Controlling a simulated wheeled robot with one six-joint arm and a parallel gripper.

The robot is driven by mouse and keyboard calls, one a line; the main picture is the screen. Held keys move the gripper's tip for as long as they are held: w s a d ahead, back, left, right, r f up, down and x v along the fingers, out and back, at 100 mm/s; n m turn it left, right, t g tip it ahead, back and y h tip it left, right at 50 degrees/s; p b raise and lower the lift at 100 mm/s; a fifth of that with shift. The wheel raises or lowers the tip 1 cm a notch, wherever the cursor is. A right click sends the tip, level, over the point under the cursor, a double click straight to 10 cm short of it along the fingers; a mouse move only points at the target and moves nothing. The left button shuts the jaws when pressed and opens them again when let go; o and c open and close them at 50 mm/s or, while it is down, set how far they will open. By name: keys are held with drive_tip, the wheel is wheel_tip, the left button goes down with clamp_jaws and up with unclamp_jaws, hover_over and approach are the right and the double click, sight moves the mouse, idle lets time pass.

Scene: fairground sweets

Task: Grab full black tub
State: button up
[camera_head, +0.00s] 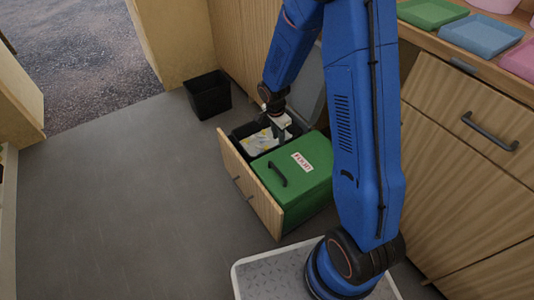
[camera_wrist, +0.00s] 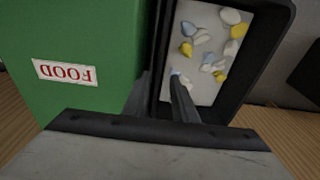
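The full black tub (camera_head: 238,131) sits in the pulled-out drawer, behind the green bin. Pale, blue and yellow scraps lie on a whitish surface inside it. In the wrist view, its dark rim (camera_wrist: 270,52) shows at upper right. My gripper (camera_head: 280,134) points down at the tub's near side, beside the green bin. In the wrist view, my gripper (camera_wrist: 161,80) has its fingers apart, with the tub's near wall appearing between them. One finger is over the tub's inside and the other is on the green bin's side. Contact with the wall is not clear.
The wooden drawer front (camera_head: 246,186) stands out from the cabinet. Another black tub (camera_head: 208,94) stands on the floor behind. The floor at left is clear.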

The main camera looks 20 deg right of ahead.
drive_tip(key=shift+f, duration=2.15)
drive_tip(key=shift+c, duration=0.3)
clamp_jaws()
